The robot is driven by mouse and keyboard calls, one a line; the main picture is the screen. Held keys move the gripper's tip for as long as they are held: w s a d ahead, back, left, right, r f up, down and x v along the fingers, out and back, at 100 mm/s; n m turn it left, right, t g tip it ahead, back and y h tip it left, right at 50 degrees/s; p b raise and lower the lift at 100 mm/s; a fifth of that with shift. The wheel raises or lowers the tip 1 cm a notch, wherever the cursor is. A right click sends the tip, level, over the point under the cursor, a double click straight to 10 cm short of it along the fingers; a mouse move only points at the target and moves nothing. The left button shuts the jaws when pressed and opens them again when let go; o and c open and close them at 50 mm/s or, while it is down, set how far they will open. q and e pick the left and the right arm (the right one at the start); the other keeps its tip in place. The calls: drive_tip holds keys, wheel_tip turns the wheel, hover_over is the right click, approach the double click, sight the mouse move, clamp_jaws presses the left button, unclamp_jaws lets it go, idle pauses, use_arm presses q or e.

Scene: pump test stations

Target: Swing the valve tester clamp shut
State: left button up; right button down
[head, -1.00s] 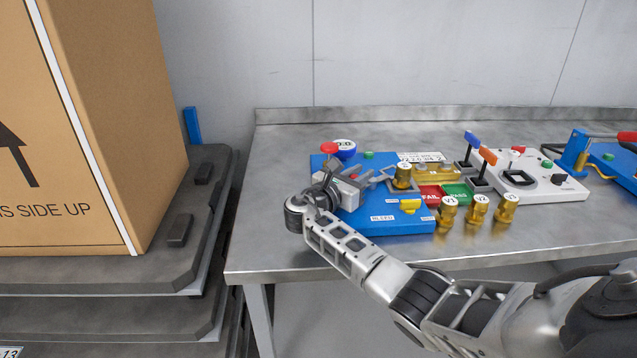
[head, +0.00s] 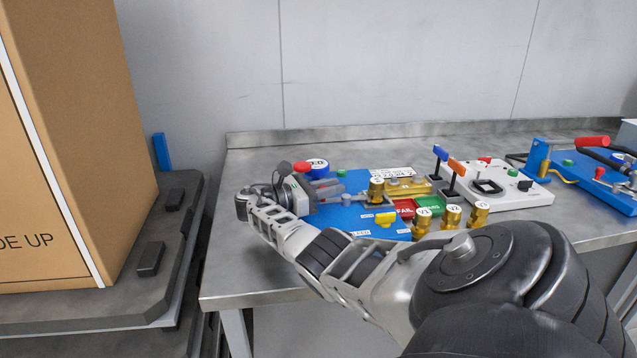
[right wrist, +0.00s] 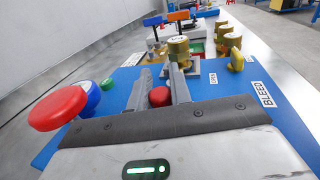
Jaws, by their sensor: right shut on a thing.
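The valve tester is a blue board (head: 345,216) on the steel table, with a brass valve (head: 376,190) standing on it. My right gripper (head: 328,190) reaches low over its left part from the left side. In the right wrist view, its fingers (right wrist: 161,88) are shut on a red knob (right wrist: 159,96), which looks like the clamp's handle end. Grey metal clamp parts (right wrist: 190,68) lie beyond the fingers, close to the brass valve (right wrist: 179,49). The gripper hides much of the clamp in the head view, so its exact angle is unclear. My left gripper is out of view.
A red mushroom-shaped knob (right wrist: 58,108) and a blue-rimmed gauge (head: 318,168) stand close beside the gripper. Several brass valves (head: 452,216) stand at the board's front right. A white lever station (head: 500,190) is to the right, a large carton (head: 60,150) at left.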

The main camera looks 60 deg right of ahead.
drive_tip(key=shift+s+d+r, duration=0.1)
drive_tip(key=c, duration=1.3)
unclamp_jaws()
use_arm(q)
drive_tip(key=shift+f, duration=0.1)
use_arm(e)
drive_tip(key=shift+w+a, duration=0.4)
drive_tip(key=shift+a, duration=0.05)
drive_tip(key=b+v, duration=0.1)
drive_tip(key=v, duration=0.3)
drive_tip(key=b+v, duration=0.2)
drive_tip(key=v, duration=0.3)
drive_tip(key=b+v, duration=0.2)
drive_tip(key=v, duration=0.2)
drive_tip(key=shift+w+a+f, duration=0.25)
drive_tip(key=shift+f, duration=0.05)
drive_tip(key=shift+w+a+b, duration=0.2)
drive_tip(key=shift+a+b, duration=0.05)
drive_tip(key=shift+b, duration=0.1)
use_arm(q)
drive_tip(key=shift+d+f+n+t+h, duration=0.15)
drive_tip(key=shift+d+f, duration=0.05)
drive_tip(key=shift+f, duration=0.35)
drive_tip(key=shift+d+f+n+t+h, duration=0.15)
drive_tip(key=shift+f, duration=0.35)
use_arm(e)
drive_tip(key=shift+w+a+r, duration=0.1)
drive_tip(key=shift+a+r, duration=0.1)
drive_tip(key=shift+r, duration=0.05)
